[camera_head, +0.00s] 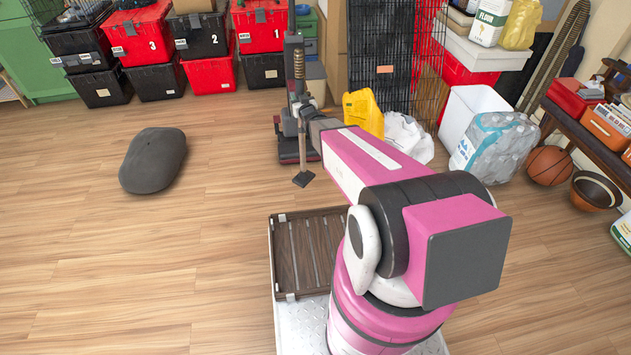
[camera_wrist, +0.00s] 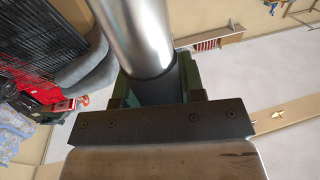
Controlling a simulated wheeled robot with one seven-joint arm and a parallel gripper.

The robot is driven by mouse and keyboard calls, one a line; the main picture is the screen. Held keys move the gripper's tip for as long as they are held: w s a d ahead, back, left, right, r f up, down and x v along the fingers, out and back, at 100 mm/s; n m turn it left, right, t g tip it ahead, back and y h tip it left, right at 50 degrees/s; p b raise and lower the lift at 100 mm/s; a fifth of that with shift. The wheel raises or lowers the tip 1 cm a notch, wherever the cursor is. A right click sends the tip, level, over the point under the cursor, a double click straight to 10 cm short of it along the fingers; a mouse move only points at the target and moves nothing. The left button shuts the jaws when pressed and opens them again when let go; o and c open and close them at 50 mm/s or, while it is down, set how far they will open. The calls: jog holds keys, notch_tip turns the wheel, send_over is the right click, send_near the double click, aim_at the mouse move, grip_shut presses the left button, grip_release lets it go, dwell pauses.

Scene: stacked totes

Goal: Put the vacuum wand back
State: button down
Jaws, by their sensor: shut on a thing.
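The vacuum wand (camera_head: 303,150) hangs near the upright vacuum cleaner (camera_head: 292,65), with its dark, flat nozzle (camera_head: 303,179) low over the floor. In the wrist view, the wand is a shiny metal tube (camera_wrist: 138,32) entering a dark collar. My gripper (camera_wrist: 155,88) is shut around that collar, with green fingers on both sides. In the head view my gripper (camera_head: 308,110) is small and partly hidden at the end of my pink arm. The vacuum's dark red and grey base (camera_head: 289,150) stands on the floor just behind the wand. I cannot tell whether they touch.
Stacked black and red totes (camera_head: 150,33) line the back wall. A yellow jug (camera_head: 363,112), white bag (camera_head: 405,135) and black wire rack (camera_head: 396,45) stand right of the vacuum. A grey cushion-like lump (camera_head: 153,160) lies left; the floor around it is clear.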

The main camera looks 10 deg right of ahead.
jog(key=shift+f, duration=0.3)
jog(key=w+d+f, duration=0.7)
jog(key=w+f, duration=0.1)
jog(key=f, duration=0.2)
jog(key=shift+w+d+f, duration=0.3)
jog(key=shift+f, duration=0.25)
jog(key=c, duration=0.7)
grip_release()
